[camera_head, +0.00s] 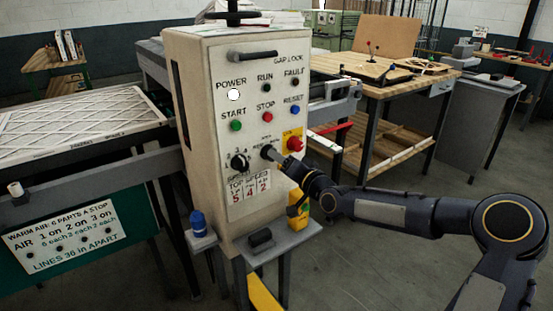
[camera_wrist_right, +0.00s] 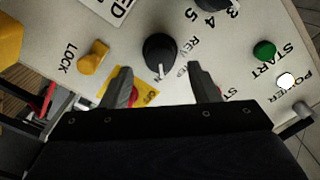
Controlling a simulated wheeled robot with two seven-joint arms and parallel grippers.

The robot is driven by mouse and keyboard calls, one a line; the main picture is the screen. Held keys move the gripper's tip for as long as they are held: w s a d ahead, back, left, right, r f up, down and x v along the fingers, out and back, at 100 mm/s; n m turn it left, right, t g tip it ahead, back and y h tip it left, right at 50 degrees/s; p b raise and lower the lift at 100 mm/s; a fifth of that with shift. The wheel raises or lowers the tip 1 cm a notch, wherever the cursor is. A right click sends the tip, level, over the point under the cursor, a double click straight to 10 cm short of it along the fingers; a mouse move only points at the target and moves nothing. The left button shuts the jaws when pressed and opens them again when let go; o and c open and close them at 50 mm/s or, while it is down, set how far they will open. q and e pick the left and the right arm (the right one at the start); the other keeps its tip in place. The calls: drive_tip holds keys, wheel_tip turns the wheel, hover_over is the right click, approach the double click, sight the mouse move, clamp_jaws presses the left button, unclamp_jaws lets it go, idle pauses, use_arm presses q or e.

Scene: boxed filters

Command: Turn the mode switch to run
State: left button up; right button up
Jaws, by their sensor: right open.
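The mode switch is a black round knob (camera_wrist_right: 160,52) with a white pointer line, on the pale control panel. In the head view the knob (camera_head: 266,152) is partly covered by my right gripper (camera_head: 279,161). In the wrist view my right gripper (camera_wrist_right: 161,75) is open, with one finger on each side of the knob's near side. The knob lies just beyond the fingertips; I cannot tell whether they touch it. The lettering around the knob is partly hidden and too small to read fully. My left gripper is not in view.
A red stop button on a yellow plate (camera_head: 293,143) is close by the right gripper. A black numbered dial (camera_head: 239,162), a green start button (camera_head: 236,126) and a yellow lock knob (camera_wrist_right: 94,58) are also near. A shelf (camera_head: 281,241) juts out below.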

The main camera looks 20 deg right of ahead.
drive_tip(key=v, duration=0.4)
idle(0.3)
drive_tip(key=s+a+n+g+h+p, duration=0.1)
drive_tip(key=s+g+p, duration=0.2)
drive_tip(key=s, duration=1.6)
drive_tip(key=s+a+f+n+g+h+p, duration=0.1)
drive_tip(key=s+g+p, duration=0.3)
drive_tip(key=s, duration=1.5)
drive_tip(key=n+g, duration=0.1)
drive_tip(key=g, duration=0.3)
drive_tip(key=shift+s+f+n, duration=0.3)
drive_tip(key=shift+s+f, duration=0.05)
drive_tip(key=shift+s, duration=0.05)
